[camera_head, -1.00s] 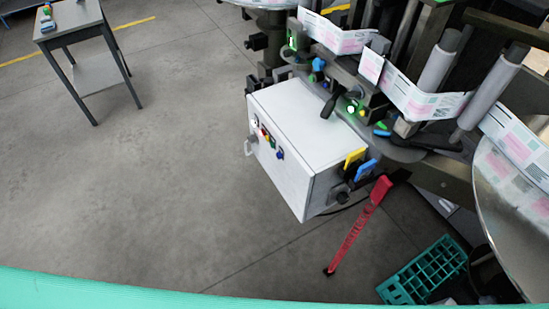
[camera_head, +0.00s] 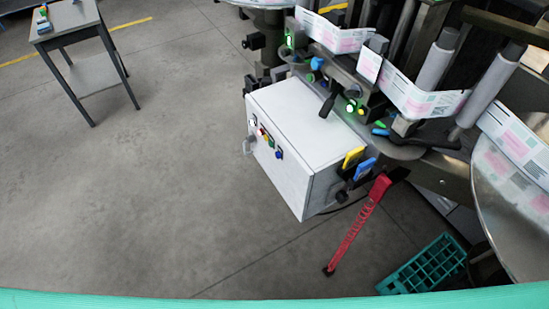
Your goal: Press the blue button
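The blue button (camera_head: 279,155) is a small round knob on the front face of a white control box (camera_head: 300,122). Nothing covers the blue button. Neither of my grippers shows in this view.
The labelling machine with its printed label web (camera_head: 425,100) stands behind the box. A red bracket (camera_head: 358,228) slants to the floor beside it. A teal crate (camera_head: 425,267) lies at lower right. A small table (camera_head: 75,22) stands at upper left. The floor left of the box is clear.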

